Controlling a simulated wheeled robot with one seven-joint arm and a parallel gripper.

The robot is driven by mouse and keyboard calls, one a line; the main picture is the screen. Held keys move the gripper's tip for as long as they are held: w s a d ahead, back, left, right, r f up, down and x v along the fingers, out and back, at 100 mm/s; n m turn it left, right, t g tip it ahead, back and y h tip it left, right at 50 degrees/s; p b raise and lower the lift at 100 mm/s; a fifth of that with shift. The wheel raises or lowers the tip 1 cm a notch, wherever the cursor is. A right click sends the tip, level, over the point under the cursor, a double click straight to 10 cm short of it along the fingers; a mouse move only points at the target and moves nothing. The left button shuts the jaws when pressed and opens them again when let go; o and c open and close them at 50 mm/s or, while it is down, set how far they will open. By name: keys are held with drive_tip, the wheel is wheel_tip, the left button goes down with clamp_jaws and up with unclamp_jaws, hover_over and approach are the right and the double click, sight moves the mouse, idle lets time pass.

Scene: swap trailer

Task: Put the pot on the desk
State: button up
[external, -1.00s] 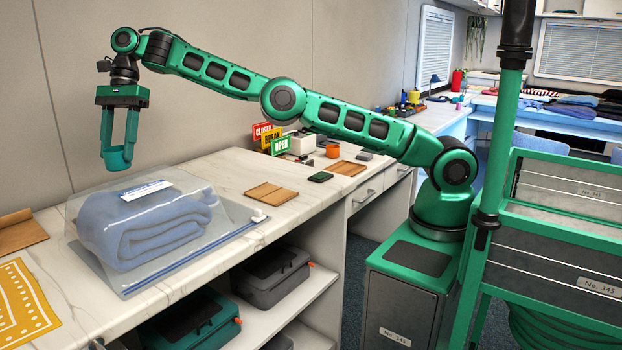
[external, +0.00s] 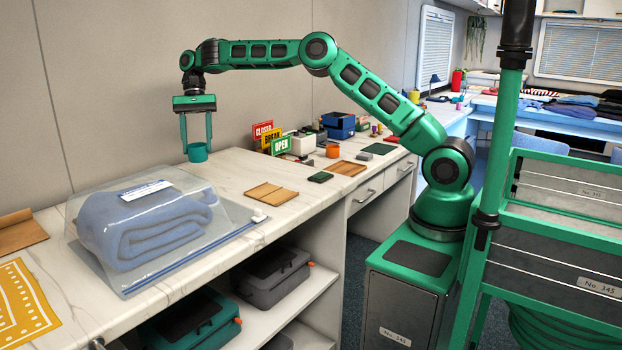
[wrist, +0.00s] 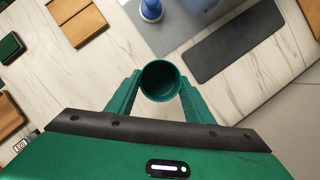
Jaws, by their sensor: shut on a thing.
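The pot is a small teal cup (external: 198,152), held between the fingertips of my gripper (external: 197,146). In the wrist view the round pot (wrist: 160,80) shows its open top, and a finger of my gripper (wrist: 158,88) presses on each side. The pot is upright and looks to be above the marble-patterned counter (external: 232,172); its exact height is hard to tell. A blue desk (external: 520,112) stands in the far back right, with folded clothes on it.
A bagged blue folded blanket (external: 145,225) lies on the counter at the left. The counter between blanket and boards is partly bare.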

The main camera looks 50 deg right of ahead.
drive_tip(key=s+d+f+n, duration=0.1)
drive_tip(key=d, duration=0.4)
drive_tip(key=s+d+f+n, duration=0.1)
drive_tip(key=d, duration=0.5)
drive_tip(key=s+d+f+h, duration=0.1)
drive_tip(key=d, duration=0.5)
drive_tip(key=shift+s+d+f+n+g, duration=0.1)
drive_tip(key=shift+s+f+n+g, duration=0.15)
drive_tip(key=shift+f+n+g, duration=0.15)
drive_tip(key=s+d, duration=0.2)
drive_tip(key=d, duration=0.2)
drive_tip(key=s+d+f+n, duration=0.1)
drive_tip(key=s+d, duration=0.1)
drive_tip(key=d, duration=0.1)
drive_tip(key=s+d+n, duration=0.1)
drive_tip(key=d, duration=0.3)
drive_tip(key=shift+s+d+f+h, duration=0.3)
drive_tip(key=shift+s+d+f, duration=0.05)
drive_tip(key=shift+s+f, duration=0.05)
